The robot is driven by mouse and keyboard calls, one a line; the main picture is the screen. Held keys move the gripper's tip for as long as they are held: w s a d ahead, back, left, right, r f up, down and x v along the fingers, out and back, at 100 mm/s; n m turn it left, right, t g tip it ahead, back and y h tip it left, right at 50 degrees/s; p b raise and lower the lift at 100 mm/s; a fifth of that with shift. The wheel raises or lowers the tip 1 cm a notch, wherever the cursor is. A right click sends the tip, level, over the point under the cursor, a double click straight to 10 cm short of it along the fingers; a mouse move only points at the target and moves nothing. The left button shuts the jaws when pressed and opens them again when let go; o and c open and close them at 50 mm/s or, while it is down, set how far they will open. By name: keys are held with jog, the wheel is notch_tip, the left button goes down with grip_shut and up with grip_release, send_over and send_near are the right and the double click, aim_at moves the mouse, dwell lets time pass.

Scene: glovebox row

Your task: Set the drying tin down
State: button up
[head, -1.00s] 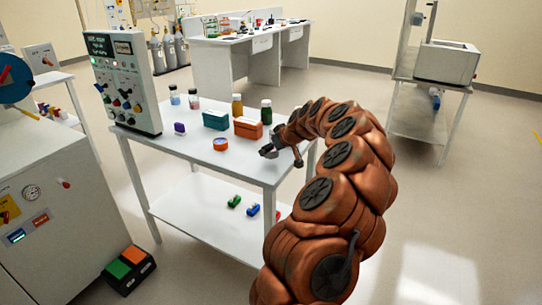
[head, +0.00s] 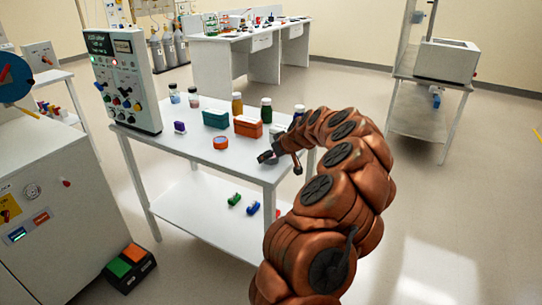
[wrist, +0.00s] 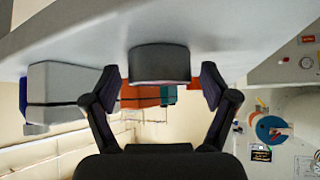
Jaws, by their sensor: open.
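A dark grey round tin (wrist: 158,65), which I take to be the drying tin, stands between my fingers in the wrist view. That view is upside down, and the tin's base appears to meet the pale table top (wrist: 235,35). My gripper (wrist: 158,87) is open, with a gap between the tin and each finger pad. In the head view my gripper (head: 277,153) is low over the front right part of the white table (head: 190,160). A small dark shape there is probably the tin (head: 265,157).
An orange round tin (head: 220,143) lies left of my gripper. Behind are an orange box (head: 248,126), a green box (head: 215,118) and several bottles. A purple block (head: 179,127) is near the control panel (head: 122,80). The front left table top is clear.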

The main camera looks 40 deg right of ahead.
jog(key=shift+r, duration=0.2)
jog(key=d+b+v, duration=0.1)
jog(key=b+v, duration=0.1)
jog(key=v, duration=1)
jog(key=w+a+r+n+g+y, duration=0.1)
jog(key=a+y, duration=0.1)
jog(key=a, duration=0.9)
jog(key=w+a+r+n+g+y, duration=0.1)
jog(key=a+r+n, duration=0.1)
jog(key=a, duration=1)
jog(key=s+a+f+g, duration=0.15)
jog(key=s+a, duration=0.35)
jog(key=a, duration=0.6)
jog(key=s+a+f+g, duration=0.2)
jog(key=s+a, duration=0.1)
jog(key=s, duration=0.6)
jog(key=s+a+f+m+g+h, duration=0.1)
jog(key=s+a+f+g, duration=0.2)
jog(key=s, duration=0.6)
jog(key=s+a+f+g+h, duration=0.1)
jog(key=s+a, duration=0.3)
jog(key=s, duration=0.5)
jog(key=shift+s+f+m+g, duration=0.15)
jog(key=shift+f+m+g, duration=0.25)
jog(key=shift+f+g, duration=0.4)
jog(key=shift+a, duration=0.15)
